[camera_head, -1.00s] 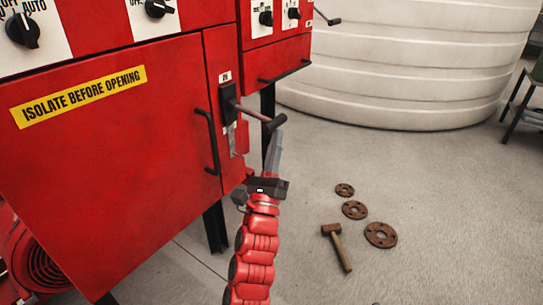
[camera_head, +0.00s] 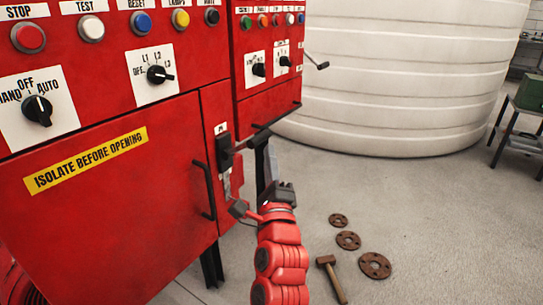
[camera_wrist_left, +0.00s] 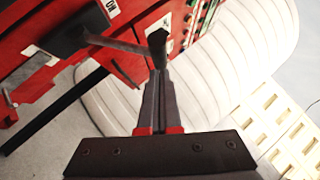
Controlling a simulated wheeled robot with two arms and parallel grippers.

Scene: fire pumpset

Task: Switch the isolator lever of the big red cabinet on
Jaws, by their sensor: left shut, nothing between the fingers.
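The big red cabinet (camera_head: 110,210) fills the left of the head view. Its isolator has a dark base (camera_head: 224,152) on the narrow right-hand panel, and its lever (camera_head: 243,143) sticks out to the right, slanting slightly up. My left gripper (camera_head: 264,158) is shut and empty, just under the lever's dark end grip. In the left wrist view the gripper's fingertips (camera_wrist_left: 156,72) meet or nearly meet the end grip (camera_wrist_left: 157,46); contact is hard to confirm. An ON label (camera_wrist_left: 109,8) shows beside the lever's base there. My right gripper is out of view.
A door handle (camera_head: 204,190) stands left of my left arm. A second red cabinet (camera_head: 268,100) with its own lever (camera_head: 316,62) is behind. A white tank (camera_head: 390,80) stands farther back. A hammer (camera_head: 331,277) and rusty flanges (camera_head: 348,240) lie on the floor at right.

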